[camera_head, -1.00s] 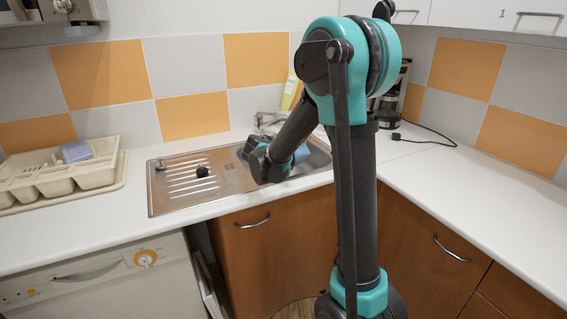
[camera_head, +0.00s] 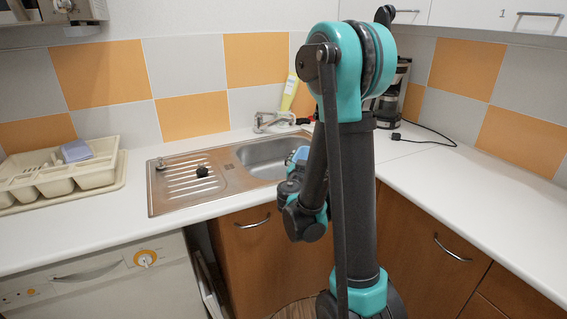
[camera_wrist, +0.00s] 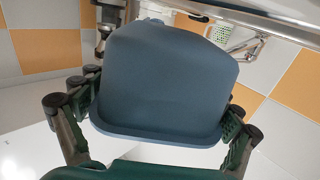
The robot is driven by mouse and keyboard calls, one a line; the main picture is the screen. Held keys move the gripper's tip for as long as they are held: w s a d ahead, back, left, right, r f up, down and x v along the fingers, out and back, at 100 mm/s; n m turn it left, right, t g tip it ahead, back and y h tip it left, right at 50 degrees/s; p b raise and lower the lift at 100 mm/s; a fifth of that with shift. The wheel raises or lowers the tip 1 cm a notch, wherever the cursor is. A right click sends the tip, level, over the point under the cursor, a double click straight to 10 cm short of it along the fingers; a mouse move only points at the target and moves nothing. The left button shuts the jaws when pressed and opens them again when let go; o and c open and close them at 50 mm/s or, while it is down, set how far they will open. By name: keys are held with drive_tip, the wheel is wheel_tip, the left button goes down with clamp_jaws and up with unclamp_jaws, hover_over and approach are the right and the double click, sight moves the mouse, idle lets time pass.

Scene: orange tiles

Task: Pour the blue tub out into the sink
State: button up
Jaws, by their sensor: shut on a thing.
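The blue tub (camera_wrist: 165,75) fills the middle of the wrist view. My gripper (camera_wrist: 165,98) is shut on it, with a finger pressed on each side. In the head view a small part of the tub (camera_head: 301,153) shows as light blue beside my arm, by the right front part of the sink (camera_head: 262,153). My arm hides the rest of it and most of my gripper. The tub's inside is not visible, so I cannot tell what is in it. The visible part of the sink basin looks empty.
A tap (camera_head: 272,121) stands behind the basin, with a yellow bottle (camera_head: 289,93) near it. A black plug (camera_head: 202,171) lies on the drainboard (camera_head: 180,190). A cream cutlery tray (camera_head: 60,175) is at the left. The right worktop (camera_head: 470,195) is mostly clear.

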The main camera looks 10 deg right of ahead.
drive_tip(key=shift+r, duration=2.55)
drive_tip(key=shift+d, duration=0.1)
